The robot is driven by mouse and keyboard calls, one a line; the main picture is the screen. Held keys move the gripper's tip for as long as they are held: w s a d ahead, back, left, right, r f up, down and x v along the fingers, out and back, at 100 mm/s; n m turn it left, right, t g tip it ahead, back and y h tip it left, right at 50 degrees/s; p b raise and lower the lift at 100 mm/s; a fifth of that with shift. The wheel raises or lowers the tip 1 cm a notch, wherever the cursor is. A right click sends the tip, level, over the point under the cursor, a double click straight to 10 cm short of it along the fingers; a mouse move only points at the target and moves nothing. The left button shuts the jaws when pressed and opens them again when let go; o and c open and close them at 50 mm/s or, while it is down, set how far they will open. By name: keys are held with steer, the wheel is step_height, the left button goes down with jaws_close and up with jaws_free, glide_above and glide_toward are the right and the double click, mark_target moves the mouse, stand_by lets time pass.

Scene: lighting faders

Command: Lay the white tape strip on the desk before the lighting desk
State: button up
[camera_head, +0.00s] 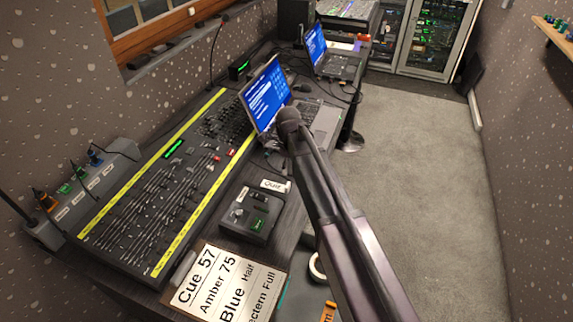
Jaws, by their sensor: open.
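The lighting desk (180,180) is a long dark fader console with yellow strips along its long edges, on the dark desk (290,215) at the left. A narrow pale piece (181,268) lies by its near right corner, beside the cue sign; I cannot tell whether it is the white tape strip. A white tape roll (317,268) shows partly behind my arm. My dark arm crosses from the bottom right to the middle, hiding part of the desk. My gripper's fingers cannot be made out.
A cue sign (228,285) with black lettering stands at the front. A small black control box (252,213) and a white lettered label (274,186) are right of the console. Two laptops, the nearer one (266,95) and another (316,45), stand further back. Grey carpet (430,180) is clear at right.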

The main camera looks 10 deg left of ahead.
steer(key=shift+r+p, duration=0.45)
steer(key=shift+r, duration=0.25)
stand_by(0.5)
steer(key=s+d+n, duration=0.5)
steer(key=d+n, duration=0.1)
steer(key=d, duration=0.4)
steer(key=s+d+n, duration=0.4)
steer(key=d+n, duration=0.3)
steer(key=d, duration=0.4)
steer(key=s+d+n, duration=0.5)
steer(key=d+n, duration=0.1)
steer(key=d, duration=0.5)
steer(key=shift+s+d+n, duration=0.25)
steer(key=shift+s+n, duration=0.05)
steer(key=shift+s, duration=0.05)
steer(key=shift+c, duration=0.2)
steer(key=c, duration=0.3)
steer(key=shift+c, duration=0.2)
